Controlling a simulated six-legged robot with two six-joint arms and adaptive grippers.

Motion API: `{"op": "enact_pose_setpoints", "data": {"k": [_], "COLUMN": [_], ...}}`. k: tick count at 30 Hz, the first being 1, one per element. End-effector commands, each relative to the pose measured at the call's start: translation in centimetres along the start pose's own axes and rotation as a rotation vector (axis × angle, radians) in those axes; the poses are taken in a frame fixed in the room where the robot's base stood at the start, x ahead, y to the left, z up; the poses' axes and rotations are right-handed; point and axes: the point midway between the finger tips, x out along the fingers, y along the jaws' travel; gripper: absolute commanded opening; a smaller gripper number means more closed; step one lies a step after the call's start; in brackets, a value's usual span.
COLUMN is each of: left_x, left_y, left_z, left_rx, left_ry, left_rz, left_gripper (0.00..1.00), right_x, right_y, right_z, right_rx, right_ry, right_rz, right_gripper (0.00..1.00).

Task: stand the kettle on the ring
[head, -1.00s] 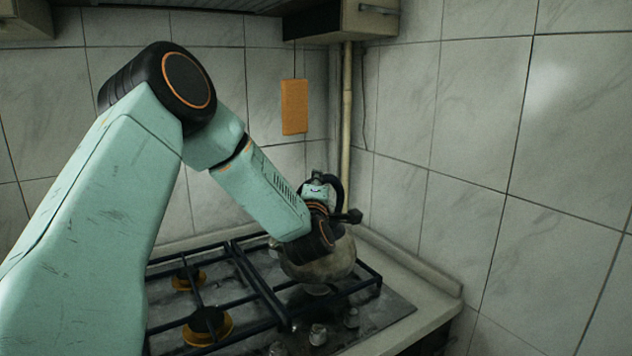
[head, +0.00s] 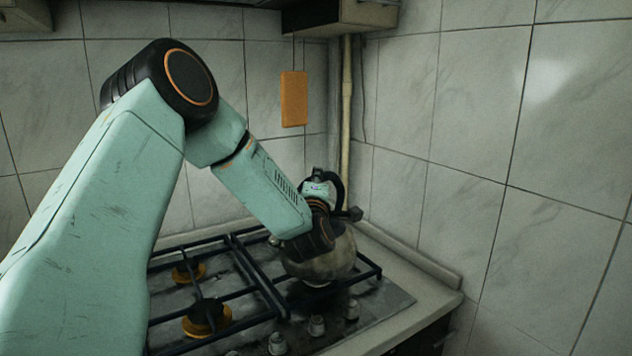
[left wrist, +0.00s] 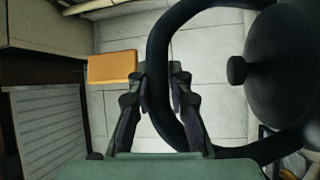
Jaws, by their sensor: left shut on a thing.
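The round kettle (head: 328,265), dull and stained with a black arched handle, is over the right part of the hob. My left gripper (head: 320,188) is at its handle and hides part of its top. In the left wrist view, the fingers of the left gripper (left wrist: 160,78) are shut around the black handle (left wrist: 158,42), and the dark lid with its knob (left wrist: 237,70) is to the right. The kettle looks upright. The ring under it is hidden by its body, and I cannot tell whether its base touches the grate (head: 370,270). My right gripper is not in view.
Two burners with orange-brown rims, one farther back (head: 188,272) and one nearer (head: 207,318), are uncovered left of the kettle. Control knobs (head: 316,325) line the front. Tiled walls (head: 480,240) close in behind and right. An orange board (head: 294,98) hangs at the back.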

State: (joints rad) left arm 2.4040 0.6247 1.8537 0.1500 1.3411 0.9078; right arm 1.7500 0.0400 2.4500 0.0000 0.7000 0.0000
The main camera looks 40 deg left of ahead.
Motion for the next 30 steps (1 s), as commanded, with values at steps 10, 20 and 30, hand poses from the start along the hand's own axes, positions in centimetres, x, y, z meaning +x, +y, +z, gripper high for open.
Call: {"op": "enact_pose_setpoints", "data": {"k": [10,20,30], "left_x": [0.06,0.02,-0.06], "left_y": [-0.06,-0.31,-0.57], "left_z": [0.04,0.09,0.09], "left_rx": [-0.001,-0.001,0.000], "left_ry": [0.003,0.002,0.001], "left_rz": [0.012,0.009,0.003], "left_gripper": [0.00,0.33,0.46], "right_x": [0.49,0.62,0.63], "right_y": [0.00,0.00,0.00], "right_z": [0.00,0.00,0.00], "right_rx": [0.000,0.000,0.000], "right_ry": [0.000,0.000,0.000], "right_rz": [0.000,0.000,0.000], "right_gripper": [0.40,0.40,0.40]}}
